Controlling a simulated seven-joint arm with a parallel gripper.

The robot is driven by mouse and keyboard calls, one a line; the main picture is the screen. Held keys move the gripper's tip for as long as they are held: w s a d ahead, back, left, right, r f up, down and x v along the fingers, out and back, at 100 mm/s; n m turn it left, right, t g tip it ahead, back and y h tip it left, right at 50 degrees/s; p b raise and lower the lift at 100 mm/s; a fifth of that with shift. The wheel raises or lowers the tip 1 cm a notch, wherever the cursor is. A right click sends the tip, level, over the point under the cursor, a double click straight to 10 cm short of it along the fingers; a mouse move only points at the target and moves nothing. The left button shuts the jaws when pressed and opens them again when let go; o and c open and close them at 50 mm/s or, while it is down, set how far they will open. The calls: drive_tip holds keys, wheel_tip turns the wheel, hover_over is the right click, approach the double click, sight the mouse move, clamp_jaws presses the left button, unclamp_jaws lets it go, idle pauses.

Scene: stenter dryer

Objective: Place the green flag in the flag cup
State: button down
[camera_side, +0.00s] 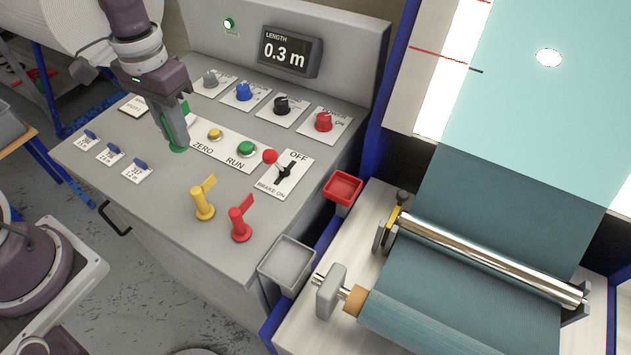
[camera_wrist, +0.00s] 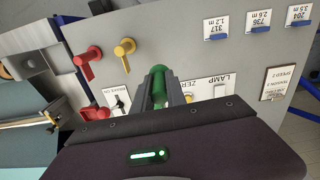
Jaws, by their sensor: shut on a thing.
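My gripper (camera_side: 173,132) is shut on the green flag (camera_side: 178,149) at the back left of the grey console, left of the ZERO and RUN panel. The flag's green base shows just below my fingers; my fingers hide most of its post. I cannot tell whether the base touches the console top. In the wrist view the green flag (camera_wrist: 158,73) sits between my fingers (camera_wrist: 162,92). No container is labelled as the flag cup; a small red open tray (camera_side: 343,187) and a grey open tray (camera_side: 288,264) are fixed at the console's right edge.
A yellow flag (camera_side: 203,200) and a red flag (camera_side: 239,222) stand upright on the console's front part. Blue-clipped tags (camera_side: 111,153) line the left edge. Fabric rollers (camera_side: 480,255) are at right.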

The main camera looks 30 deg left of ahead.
drive_tip(key=w+d, duration=1)
drive_tip(key=w, duration=0.1)
approach(343, 190)
wheel_tip(343, 190, down, 6)
drive_tip(key=shift+r, duration=0.15)
drive_tip(key=c, duration=1.6)
unclamp_jaws()
drive_tip(key=shift+c, duration=0.2)
wheel_tip(343, 190, up, 12)
drive_tip(key=shift+r, duration=0.1)
